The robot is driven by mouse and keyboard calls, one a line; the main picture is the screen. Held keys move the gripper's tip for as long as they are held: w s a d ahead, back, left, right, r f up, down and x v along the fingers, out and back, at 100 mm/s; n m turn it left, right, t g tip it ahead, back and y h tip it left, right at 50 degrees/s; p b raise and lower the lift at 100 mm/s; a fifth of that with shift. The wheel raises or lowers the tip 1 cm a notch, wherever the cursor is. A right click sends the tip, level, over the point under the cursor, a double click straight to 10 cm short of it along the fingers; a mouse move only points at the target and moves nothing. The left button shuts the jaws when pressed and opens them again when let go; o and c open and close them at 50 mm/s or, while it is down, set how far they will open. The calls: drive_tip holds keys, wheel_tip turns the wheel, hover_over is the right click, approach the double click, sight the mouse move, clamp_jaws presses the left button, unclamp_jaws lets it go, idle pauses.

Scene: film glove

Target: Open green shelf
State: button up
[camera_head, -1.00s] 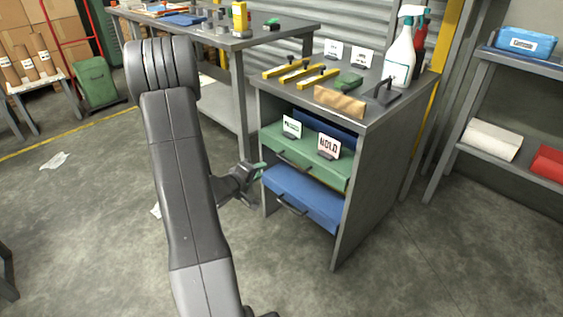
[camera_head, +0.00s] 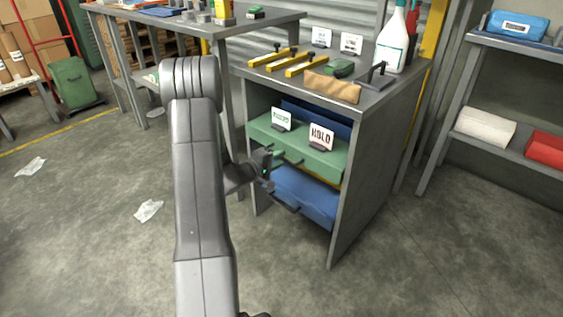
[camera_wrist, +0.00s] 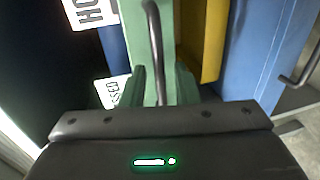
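The green shelf (camera_head: 325,163) is a drawer in the upper part of a grey cabinet (camera_head: 372,165), with two white signs on it, one reading HOLD (camera_head: 321,136). In the wrist view its green front (camera_wrist: 165,20) faces me, with a dark bar handle (camera_wrist: 154,40) across it. My gripper (camera_head: 276,165) is at the drawer front, by the handle. In the wrist view, its two green fingers (camera_wrist: 162,88) stand apart, on either side of the near end of the handle, with gaps. Contact with the handle cannot be told.
A blue drawer (camera_head: 310,196) with its own handle sits below the green one. The cabinet top holds yellow clamps (camera_head: 290,62), a spray bottle (camera_head: 393,40) and a brown cloth (camera_head: 332,88). A workbench (camera_head: 200,25) stands at the left; the floor in front is mostly clear.

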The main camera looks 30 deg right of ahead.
drive_tip(key=shift+x, duration=1.05)
clamp_jaws()
drive_tip(key=shift+a, duration=0.15)
